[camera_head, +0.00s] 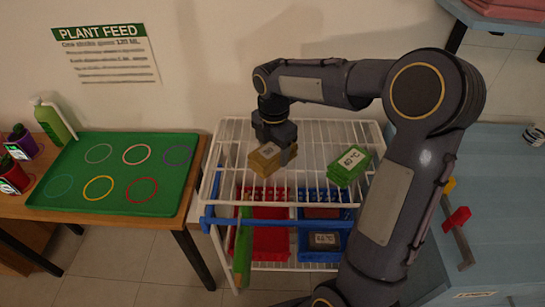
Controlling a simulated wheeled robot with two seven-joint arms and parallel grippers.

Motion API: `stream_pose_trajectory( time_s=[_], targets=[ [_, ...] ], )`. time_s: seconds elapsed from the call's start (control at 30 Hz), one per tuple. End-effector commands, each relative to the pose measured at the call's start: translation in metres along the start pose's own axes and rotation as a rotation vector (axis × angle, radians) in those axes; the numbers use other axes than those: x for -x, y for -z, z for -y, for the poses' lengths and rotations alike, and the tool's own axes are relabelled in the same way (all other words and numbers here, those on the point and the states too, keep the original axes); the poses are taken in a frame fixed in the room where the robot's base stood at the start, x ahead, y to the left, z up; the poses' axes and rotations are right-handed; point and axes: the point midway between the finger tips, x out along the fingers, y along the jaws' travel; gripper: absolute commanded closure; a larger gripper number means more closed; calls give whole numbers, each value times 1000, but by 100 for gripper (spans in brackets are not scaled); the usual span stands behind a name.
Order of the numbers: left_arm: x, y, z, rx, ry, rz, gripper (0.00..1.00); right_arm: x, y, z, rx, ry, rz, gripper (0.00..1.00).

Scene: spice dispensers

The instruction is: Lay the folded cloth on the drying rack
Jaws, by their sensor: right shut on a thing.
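My right gripper (275,137) points down over the left part of the white wire drying rack (328,134). It is shut on a tan-yellow folded cloth (263,162). I cannot tell whether this cloth touches the rack's wires. My left gripper is not in view.
Red (272,240) and blue (303,246) bins sit under the rack's top; a labelled grey item (324,240) lies in the blue one. A green tray (110,198) with coloured rings is on the left table. A pale blue surface (500,185) is at right.

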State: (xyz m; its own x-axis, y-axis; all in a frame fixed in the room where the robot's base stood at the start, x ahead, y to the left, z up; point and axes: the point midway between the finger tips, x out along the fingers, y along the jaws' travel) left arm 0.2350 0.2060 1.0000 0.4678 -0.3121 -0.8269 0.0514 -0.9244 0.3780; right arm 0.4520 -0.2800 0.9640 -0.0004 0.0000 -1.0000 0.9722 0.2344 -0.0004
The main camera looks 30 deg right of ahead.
Motion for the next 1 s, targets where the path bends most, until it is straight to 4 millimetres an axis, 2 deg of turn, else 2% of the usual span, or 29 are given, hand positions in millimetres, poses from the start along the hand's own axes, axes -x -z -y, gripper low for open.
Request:
stream_pose_trajectory(
  time_s=[0.13,0.33,0.73,0.77,0.9,1.0],
  targets=[
    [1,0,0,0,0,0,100,-9,-1,-6,0,3,0,67],
    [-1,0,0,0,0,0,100,-37,-1,-6,-2,3,-1,67],
    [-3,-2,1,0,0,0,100,-43,-1,-6,-1,0,0,67],
    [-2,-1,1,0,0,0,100,-42,-1,-6,-1,0,0,38],
    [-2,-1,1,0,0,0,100,-41,-1,-6,-1,1,0,20],
    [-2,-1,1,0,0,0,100,-41,-1,-6,-1,1,0,20]
  ],
)
